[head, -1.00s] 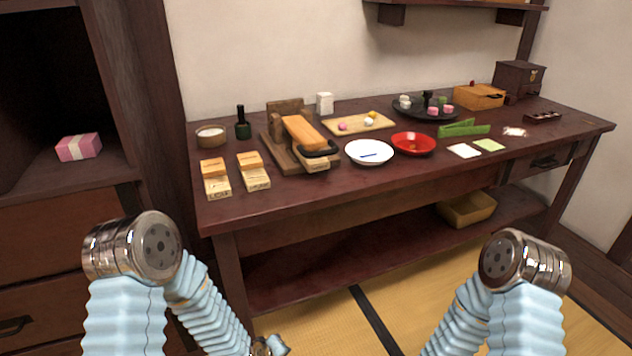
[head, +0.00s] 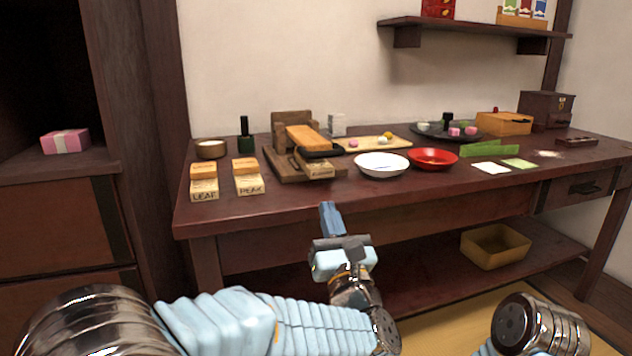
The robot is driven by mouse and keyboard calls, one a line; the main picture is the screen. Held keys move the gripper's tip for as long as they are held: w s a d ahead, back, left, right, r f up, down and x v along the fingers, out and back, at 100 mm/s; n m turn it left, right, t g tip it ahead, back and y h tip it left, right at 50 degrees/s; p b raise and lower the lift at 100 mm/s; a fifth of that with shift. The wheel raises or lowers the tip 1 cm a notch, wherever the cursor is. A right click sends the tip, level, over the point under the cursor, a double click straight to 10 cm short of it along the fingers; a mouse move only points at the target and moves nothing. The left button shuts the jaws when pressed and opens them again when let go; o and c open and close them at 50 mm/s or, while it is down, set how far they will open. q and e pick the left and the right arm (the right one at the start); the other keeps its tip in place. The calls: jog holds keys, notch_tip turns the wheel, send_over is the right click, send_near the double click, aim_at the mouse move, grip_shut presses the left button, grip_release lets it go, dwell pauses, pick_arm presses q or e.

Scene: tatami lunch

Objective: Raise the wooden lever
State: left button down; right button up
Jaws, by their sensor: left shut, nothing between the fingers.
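The wooden lever (head: 306,138) is an orange-brown bar on a dark wooden press (head: 288,169) at the left part of the table. It slopes down toward the front and ends in a black handle (head: 322,153). My left gripper (head: 329,207) is shut and empty, in front of the table's front edge, below and nearer than the handle and apart from it. My right gripper is out of view; only part of my right arm shows at the lower right.
Two wooden blocks marked LEAF (head: 204,184) and PEAK (head: 248,178) stand left of the press. A white plate (head: 382,166) and a red bowl (head: 433,159) lie to its right. The table's front strip (head: 300,200) is clear.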

pick_arm(q)
jog(key=p+x, duration=0.1)
jog(key=x, duration=0.9)
jog(key=shift+p, duration=0.4)
jog(key=shift+r, duration=0.1)
